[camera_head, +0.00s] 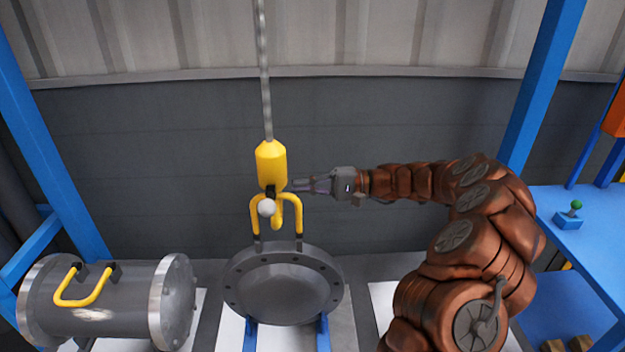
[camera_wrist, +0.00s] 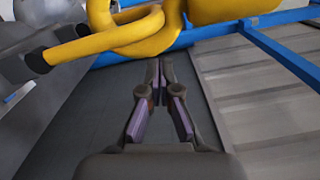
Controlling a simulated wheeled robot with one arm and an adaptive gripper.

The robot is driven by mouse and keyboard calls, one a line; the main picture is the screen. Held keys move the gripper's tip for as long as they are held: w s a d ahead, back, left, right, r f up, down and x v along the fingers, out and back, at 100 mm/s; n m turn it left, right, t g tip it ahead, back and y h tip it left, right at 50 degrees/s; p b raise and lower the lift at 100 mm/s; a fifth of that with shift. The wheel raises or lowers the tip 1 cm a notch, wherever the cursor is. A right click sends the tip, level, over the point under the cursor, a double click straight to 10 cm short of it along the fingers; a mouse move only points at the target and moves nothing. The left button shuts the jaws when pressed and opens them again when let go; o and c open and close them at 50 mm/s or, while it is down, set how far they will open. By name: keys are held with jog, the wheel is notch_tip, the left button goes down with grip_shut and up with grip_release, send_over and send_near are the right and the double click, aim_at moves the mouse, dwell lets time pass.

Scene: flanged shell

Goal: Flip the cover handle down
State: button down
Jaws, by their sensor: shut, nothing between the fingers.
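The cover (camera_head: 284,284) is a grey round flanged disc in the middle of the head view, with bolt holes around its rim. Its yellow cover handle (camera_head: 299,216) stands upright at the top edge, with black ends. A yellow hoist hook (camera_head: 278,214) hangs at the handle's top; I cannot tell whether it bears on it. In the wrist view the handle (camera_wrist: 98,46) and hook overlap at the top. My gripper (camera_head: 297,186) is shut and empty, just right of the yellow hook block (camera_head: 271,165). Its fingertips also show in the wrist view (camera_wrist: 157,64), below the yellow parts.
A grey flanged cylinder (camera_head: 110,303) with its own yellow handle (camera_head: 80,297) lies at the left. A chain (camera_head: 265,80) runs up from the hook block. A blue table (camera_head: 590,235) with a green-knobbed joystick (camera_head: 573,208) stands right. Blue posts flank the scene.

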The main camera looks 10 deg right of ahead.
jog(key=shift+s+a+r+p, duration=0.15)
jog(key=shift+s+a, duration=0.1)
jog(key=shift+s, duration=0.3)
jog(key=shift+s+a+p, duration=0.15)
jog(key=shift+s+a, duration=0.1)
jog(key=shift+s, duration=0.25)
jog(key=shift+s+b, duration=0.1)
jog(key=shift+b, duration=0.3)
